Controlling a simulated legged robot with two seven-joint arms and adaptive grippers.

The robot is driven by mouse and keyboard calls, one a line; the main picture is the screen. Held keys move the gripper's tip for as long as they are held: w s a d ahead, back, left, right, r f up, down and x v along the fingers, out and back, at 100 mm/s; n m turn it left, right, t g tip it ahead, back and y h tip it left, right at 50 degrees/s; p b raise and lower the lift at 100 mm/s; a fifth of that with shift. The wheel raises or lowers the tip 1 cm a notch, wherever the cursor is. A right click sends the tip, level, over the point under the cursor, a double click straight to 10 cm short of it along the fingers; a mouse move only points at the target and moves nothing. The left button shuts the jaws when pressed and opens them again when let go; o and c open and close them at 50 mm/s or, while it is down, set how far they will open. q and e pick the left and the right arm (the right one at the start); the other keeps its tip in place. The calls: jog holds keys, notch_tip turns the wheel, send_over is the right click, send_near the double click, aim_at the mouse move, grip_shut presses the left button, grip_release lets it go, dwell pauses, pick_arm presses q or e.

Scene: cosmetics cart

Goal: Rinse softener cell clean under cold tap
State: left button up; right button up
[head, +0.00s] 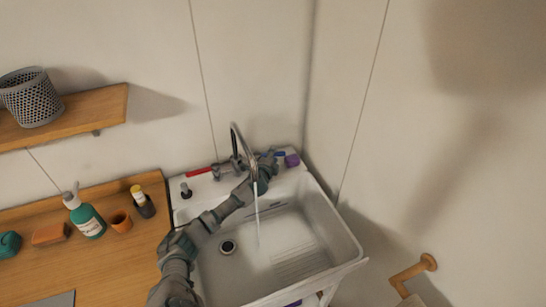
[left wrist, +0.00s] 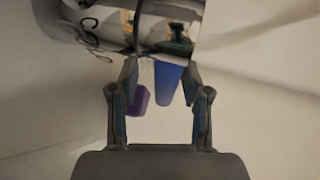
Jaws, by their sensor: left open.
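The chrome tap (head: 236,145) stands at the back of the white sink, and a thin water stream (head: 257,215) runs from its spout into the basin. My left gripper (head: 262,170) is at the right side of the tap. In the left wrist view its open fingers (left wrist: 160,78) are spread either side of a blue lever-like part (left wrist: 168,82), below the chrome body (left wrist: 135,22); I cannot tell if they touch it. The blue part (head: 280,156) also shows in the head view. A small purple object (head: 292,160) sits just right of it. I cannot make out a softener cell for certain.
The sink (head: 345,238) has a drain and a ribbed floor. A red part (head: 198,172) lies left of the tap. Walls close in behind and right.

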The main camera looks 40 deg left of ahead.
pick_arm(q)
jog(key=shift+d, duration=0.1)
jog(key=shift+s+d, duration=0.2)
jog(key=shift+s, duration=0.15)
jog(key=v, duration=1.1)
jog(key=shift+a, duration=0.25)
jog(key=shift+s, duration=0.15)
